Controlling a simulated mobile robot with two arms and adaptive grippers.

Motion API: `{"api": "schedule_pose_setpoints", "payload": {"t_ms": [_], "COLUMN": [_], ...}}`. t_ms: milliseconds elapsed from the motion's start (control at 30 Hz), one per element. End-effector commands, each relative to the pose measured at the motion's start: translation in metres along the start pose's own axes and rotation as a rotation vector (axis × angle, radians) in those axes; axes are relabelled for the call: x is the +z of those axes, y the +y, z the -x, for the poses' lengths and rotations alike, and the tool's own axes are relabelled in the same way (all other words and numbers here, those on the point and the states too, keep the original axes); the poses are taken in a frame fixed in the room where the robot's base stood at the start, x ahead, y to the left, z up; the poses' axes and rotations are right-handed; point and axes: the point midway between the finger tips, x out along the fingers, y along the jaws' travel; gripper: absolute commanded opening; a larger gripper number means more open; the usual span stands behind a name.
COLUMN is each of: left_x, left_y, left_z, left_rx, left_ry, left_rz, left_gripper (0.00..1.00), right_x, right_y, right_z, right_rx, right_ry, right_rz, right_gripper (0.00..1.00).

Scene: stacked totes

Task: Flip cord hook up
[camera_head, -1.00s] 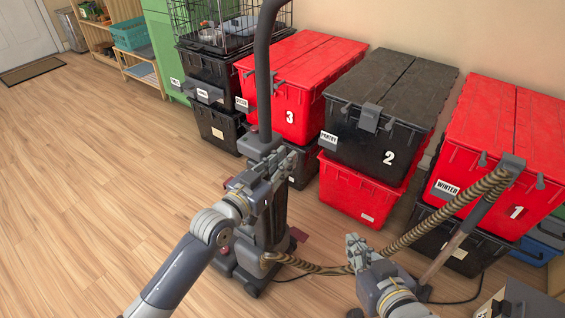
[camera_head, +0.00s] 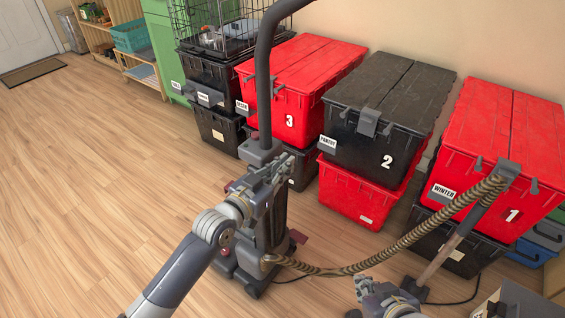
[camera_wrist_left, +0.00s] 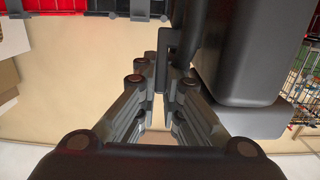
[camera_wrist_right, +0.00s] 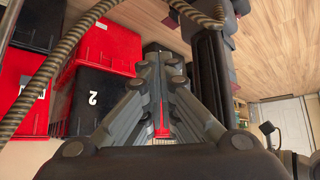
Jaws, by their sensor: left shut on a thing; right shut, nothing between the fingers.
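The upright vacuum cleaner (camera_head: 262,150) stands on the floor in the middle of the head view, its tall dark handle rising past the top edge. In the left wrist view, a dark cord hook (camera_wrist_left: 169,46) sticks out beside the vacuum's body. My left gripper (camera_head: 280,168) is at the vacuum's upper body and is shut on the hook, with the fingertips (camera_wrist_left: 164,84) on either side of it. The fingers hide part of the hook in the head view. My right gripper (camera_head: 362,286) is shut and empty, low in the head view, apart from the vacuum's body.
A ribbed hose (camera_head: 400,245) sags from the vacuum to a wand (camera_head: 455,240) leaning by the totes. A power cord (camera_head: 455,301) lies on the floor. Stacked red totes (camera_head: 300,62) and black totes (camera_head: 390,90) line the wall. The floor (camera_head: 90,180) at left is clear.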

Motion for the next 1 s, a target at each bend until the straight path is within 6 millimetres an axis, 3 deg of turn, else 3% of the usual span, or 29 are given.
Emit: {"api": "schedule_pose_setpoints", "payload": {"t_ms": [300, 500, 1000], "left_x": [-0.007, -0.004, -0.004], "left_y": [0.0, 0.0, 0.0], "left_z": [-0.003, -0.005, -0.008], "left_rx": [0.0, 0.001, 0.0], "left_ry": [-0.075, -0.115, -0.186], "left_rz": [0.002, 0.001, 0.001], "left_gripper": [0.0, 0.0, 0.0], "right_x": [0.079, 0.112, 0.172], "right_y": [0.009, 0.009, 0.005], "right_z": [0.017, -0.004, -0.059], "right_rx": [0.016, 0.015, 0.007], "right_ry": [-0.369, -0.455, -0.511], "right_rz": [-0.01, -0.011, -0.007], "right_gripper": [0.0, 0.0, 0.0]}}
